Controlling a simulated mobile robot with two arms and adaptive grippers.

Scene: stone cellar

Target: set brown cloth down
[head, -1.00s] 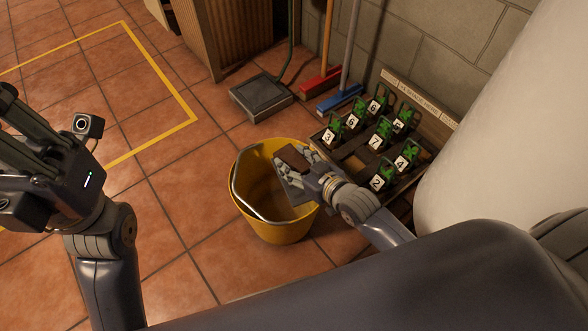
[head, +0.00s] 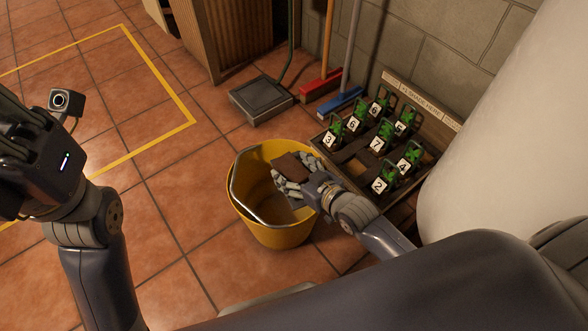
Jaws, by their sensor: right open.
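I cannot tell whether the cloth touches the fingers or rests on the rim. Its lower part is partly hidden by the gripper. My left gripper (head: 18,150) is at the left edge, away from the bucket. Its fingers are partly cut off and its opening is unclear.
A wooden crate (head: 345,178) with several numbered plant pots stands right of the bucket. A white rounded surface (head: 490,150) is at right. Tiled floor is free at left.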

